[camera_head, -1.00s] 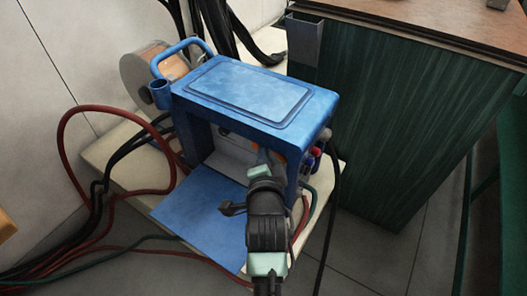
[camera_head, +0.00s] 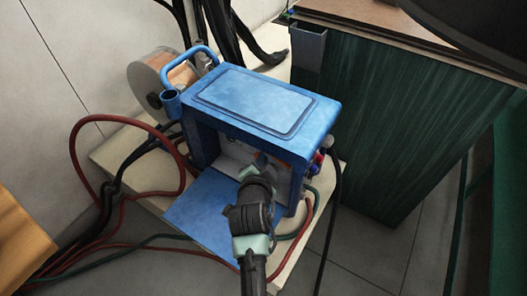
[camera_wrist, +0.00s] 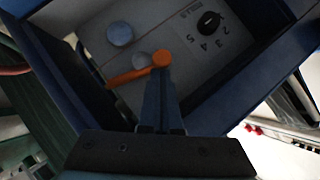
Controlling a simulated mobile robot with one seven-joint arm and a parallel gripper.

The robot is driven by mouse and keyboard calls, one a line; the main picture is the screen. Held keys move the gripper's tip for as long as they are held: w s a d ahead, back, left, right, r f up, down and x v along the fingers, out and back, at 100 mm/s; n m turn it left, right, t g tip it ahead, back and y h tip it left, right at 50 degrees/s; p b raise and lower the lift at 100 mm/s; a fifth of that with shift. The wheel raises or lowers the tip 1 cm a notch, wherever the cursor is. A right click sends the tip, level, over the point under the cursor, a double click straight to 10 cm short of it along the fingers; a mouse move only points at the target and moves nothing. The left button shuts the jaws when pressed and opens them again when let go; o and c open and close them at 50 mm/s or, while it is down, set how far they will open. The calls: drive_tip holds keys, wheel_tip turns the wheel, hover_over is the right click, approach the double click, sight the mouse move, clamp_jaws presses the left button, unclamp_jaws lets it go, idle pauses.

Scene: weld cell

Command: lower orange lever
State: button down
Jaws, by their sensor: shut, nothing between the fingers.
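The orange lever (camera_wrist: 135,72) is in the wrist view, inside the open-fronted blue welder (camera_head: 262,100). It runs from a round orange end at the right, down and to the left across the grey panel. My gripper (camera_wrist: 160,76) is shut and empty. Its fingertips are just below the lever's round right end; I cannot tell whether they touch it. In the head view my arm reaches into the welder's front opening, and my wrist hides most of the lever.
A black numbered dial (camera_wrist: 208,22) and a round grey-blue knob (camera_wrist: 119,33) are on the panel near the lever. The welder's blue side walls bound the opening. The flap (camera_head: 205,208) lies folded down in front. Red hoses (camera_head: 75,150) loop at the left; a green cabinet (camera_head: 400,125) stands right.

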drive_tip(key=shift+w+a+f+n+g+h+b, duration=0.2)
drive_tip(key=shift+a+f+n+g, duration=0.1)
drive_tip(key=shift+f, duration=0.15)
drive_tip(key=shift+w+a+f+n+g+h+b, duration=0.1)
drive_tip(key=shift+w+a+f+n+g+h, duration=0.15)
drive_tip(key=shift+f, duration=0.2)
drive_tip(key=shift+s+f, duration=0.1)
